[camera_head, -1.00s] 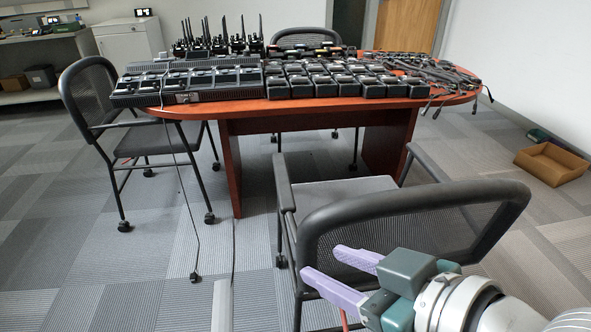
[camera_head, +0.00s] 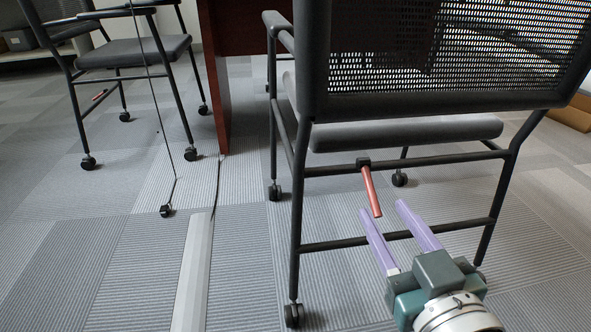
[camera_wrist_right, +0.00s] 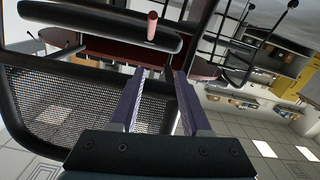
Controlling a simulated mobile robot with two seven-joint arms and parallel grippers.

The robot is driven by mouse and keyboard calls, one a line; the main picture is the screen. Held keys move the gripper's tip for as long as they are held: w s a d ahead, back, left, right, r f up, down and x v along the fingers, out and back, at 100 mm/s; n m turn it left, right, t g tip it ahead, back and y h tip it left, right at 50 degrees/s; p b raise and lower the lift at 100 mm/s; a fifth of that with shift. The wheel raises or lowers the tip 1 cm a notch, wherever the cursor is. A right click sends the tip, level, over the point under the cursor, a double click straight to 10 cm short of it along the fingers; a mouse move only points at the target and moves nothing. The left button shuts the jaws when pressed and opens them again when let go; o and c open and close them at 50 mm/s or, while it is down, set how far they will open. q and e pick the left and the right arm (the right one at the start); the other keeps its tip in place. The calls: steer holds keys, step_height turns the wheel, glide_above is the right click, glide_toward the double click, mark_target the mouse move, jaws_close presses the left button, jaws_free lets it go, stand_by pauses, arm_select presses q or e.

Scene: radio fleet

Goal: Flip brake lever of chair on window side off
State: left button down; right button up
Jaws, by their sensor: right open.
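A black mesh-back chair (camera_head: 455,50) stands close in front of me, its back towards me. A red brake lever (camera_head: 372,192) hangs from the frame bar under its seat, slanting slightly down to the right; it also shows in the right wrist view (camera_wrist_right: 152,27). My right gripper (camera_head: 381,208) is open and empty, its two purple fingers pointing at the lever from just below and to its right. In the right wrist view the lever is beyond the fingertips (camera_wrist_right: 160,72), with a gap between. My left gripper is not in view.
Another black chair (camera_head: 135,60) at the left has a small red lever (camera_head: 99,95) under it. A red-brown table panel (camera_head: 218,75) stands between the chairs. A grey cable cover (camera_head: 195,265) and a thin cable lie on the carpet. A lower crossbar (camera_head: 330,243) spans the near chair's legs.

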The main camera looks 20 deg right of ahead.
steer(key=h+b, duration=0.1)
steer(key=b, duration=0.2)
glide_toward(377, 210)
steer(key=w, duration=0.2)
steer(key=shift+m+h, duration=0.3)
steer(key=shift+m, duration=0.1)
steer(key=b+x, duration=0.4)
steer(key=x, duration=0.4)
steer(key=shift+w+d+f, duration=0.1)
steer(key=shift+w+d, duration=0.15)
steer(key=shift+w, duration=0.05)
steer(key=shift+w+d+b, duration=0.2)
steer(key=shift+w+b, duration=0.1)
steer(key=shift+w, duration=0.3)
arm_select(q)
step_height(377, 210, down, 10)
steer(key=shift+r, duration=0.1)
arm_select(e)
jaws_close()
